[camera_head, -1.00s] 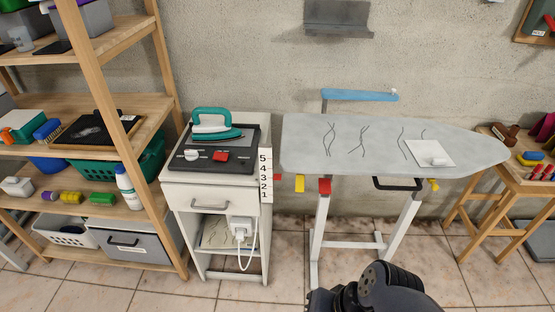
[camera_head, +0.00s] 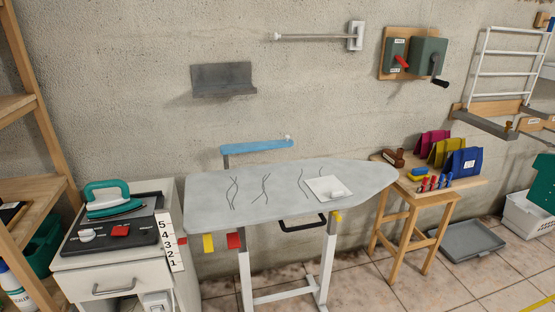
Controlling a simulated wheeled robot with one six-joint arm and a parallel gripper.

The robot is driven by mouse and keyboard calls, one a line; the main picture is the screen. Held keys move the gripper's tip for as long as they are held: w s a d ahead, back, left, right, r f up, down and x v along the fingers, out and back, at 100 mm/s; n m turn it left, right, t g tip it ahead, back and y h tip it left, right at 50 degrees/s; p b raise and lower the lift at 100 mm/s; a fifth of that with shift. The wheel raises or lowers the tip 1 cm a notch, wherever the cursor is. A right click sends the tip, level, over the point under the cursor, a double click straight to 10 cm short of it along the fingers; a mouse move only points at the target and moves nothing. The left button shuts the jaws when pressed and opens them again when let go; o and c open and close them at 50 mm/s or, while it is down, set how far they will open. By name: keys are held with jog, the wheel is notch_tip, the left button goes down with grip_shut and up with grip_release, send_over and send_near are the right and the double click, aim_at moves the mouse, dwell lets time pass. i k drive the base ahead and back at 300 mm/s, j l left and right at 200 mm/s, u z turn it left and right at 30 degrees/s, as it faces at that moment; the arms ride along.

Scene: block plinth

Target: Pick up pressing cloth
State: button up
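A flat white square (camera_head: 322,188), which looks like the pressing cloth, lies on the right half of the grey ironing board (camera_head: 215,193). A small white object (camera_head: 338,194) rests on its lower right part. The board's top shows several dark wavy lines. My gripper is not in view.
A white cabinet (camera_head: 115,284) with a teal iron (camera_head: 112,202) on its dark top stands left of the board. A wooden side table (camera_head: 436,200) with coloured pouches stands right. A blue arm (camera_head: 255,147) shows behind the board. A grey tray (camera_head: 466,242) lies on the floor.

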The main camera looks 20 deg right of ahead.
aim_at(326, 188)
jog(key=i+l+z, duration=0.2)
jog(key=z, duration=0.15)
jog(key=i+l+z, duration=0.15)
jog(key=z, duration=0.2)
